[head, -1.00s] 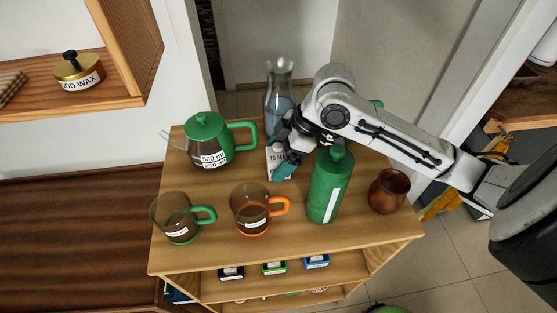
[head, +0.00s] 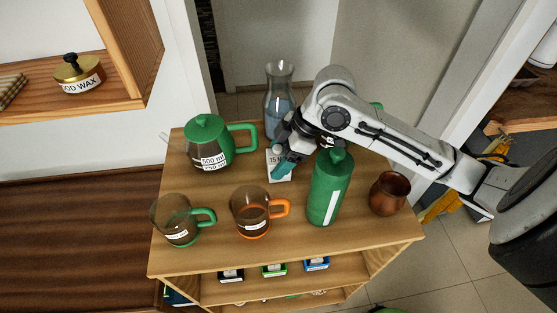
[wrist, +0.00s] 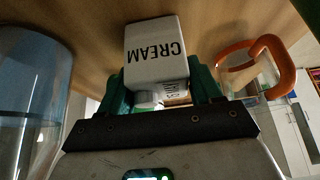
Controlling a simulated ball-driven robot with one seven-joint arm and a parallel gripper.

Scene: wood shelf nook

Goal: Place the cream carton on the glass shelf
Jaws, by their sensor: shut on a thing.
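The white cream carton (head: 272,166) stands near the back of the wooden cart's top. It looks upright, with its date label partly covered by a teal finger of my gripper (head: 284,164). In the wrist view the carton (wrist: 154,52), lettered CREAM, sits between the two green fingers of my gripper (wrist: 160,82), which is shut on it. The wood surface lies just beyond it. I cannot make out a glass shelf in these frames.
A glass carafe (head: 280,100) stands behind the carton, a green-lidded teapot (head: 208,147) to its left. A green bottle (head: 329,187), an orange-handled mug (head: 250,212), a green-handled mug (head: 178,220) and a brown cup (head: 388,193) stand nearby. A wax tin (head: 79,74) sits on the upper-left shelf.

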